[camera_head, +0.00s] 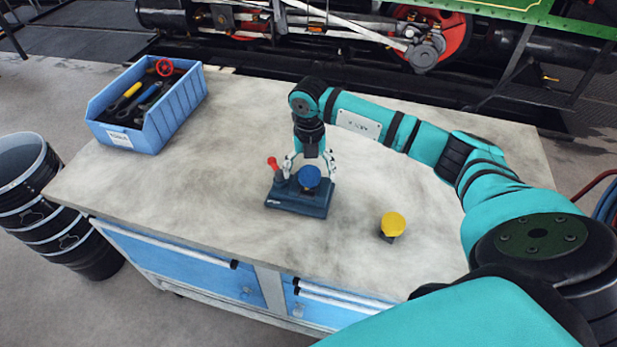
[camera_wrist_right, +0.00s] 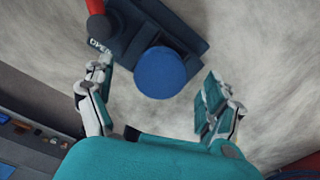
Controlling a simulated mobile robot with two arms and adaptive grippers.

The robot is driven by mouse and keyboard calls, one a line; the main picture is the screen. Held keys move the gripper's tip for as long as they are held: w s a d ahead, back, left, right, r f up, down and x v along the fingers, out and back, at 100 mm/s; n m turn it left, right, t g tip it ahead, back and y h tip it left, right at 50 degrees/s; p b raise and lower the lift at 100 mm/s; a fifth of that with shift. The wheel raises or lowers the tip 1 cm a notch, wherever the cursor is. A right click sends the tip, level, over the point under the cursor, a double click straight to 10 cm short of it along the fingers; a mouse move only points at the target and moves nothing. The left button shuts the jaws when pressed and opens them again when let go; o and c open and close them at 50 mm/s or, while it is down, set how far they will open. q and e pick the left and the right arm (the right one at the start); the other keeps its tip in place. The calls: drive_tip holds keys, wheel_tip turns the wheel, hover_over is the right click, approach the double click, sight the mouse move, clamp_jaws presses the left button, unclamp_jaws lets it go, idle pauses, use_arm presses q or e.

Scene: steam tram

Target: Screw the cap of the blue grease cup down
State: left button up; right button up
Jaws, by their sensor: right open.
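The blue grease cup's round cap (camera_head: 309,177) sits on a dark blue base block (camera_head: 298,203) on the workbench. In the right wrist view the blue cap (camera_wrist_right: 160,73) shows from above, between and slightly beyond the fingers. My right gripper (camera_head: 310,170) is open and points down over the block, its fingers on either side of the cap. It also shows in the right wrist view (camera_wrist_right: 158,105); I see no contact with the cap. My left gripper is not in view.
A red-handled lever (camera_head: 272,163) stands on the block close to the left finger. A yellow-capped cup (camera_head: 392,224) stands to the right. A blue tool bin (camera_head: 182,112) is at the back left of the workbench (camera_head: 190,215). The front of the bench top is clear.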

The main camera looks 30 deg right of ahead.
drive_tip(key=shift+r+p, duration=1.6)
drive_tip(key=shift+r, duration=0.9)
